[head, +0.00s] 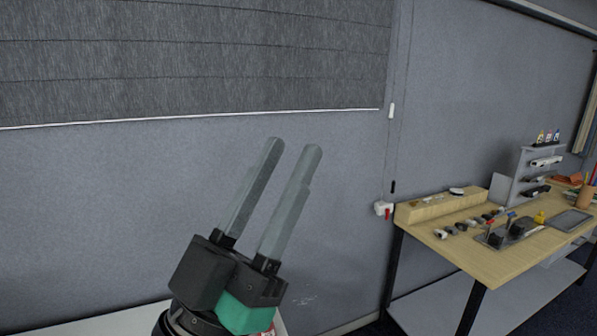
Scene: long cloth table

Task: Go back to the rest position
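My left gripper (291,146) is raised in the middle of the head view, pointing up in front of the grey wall. Its two long grey fingers stand parallel with a narrow gap between them, and nothing is held in the gap. Its black body has a green part at its base. My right gripper is not in view.
A wooden workbench (439,239) with small tools and a grey shelf (516,177) stands at the right. A dark blind (190,60) hangs on the wall (120,210) at upper left. A pale surface edge (110,324) shows at the bottom left. The space around the gripper is clear.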

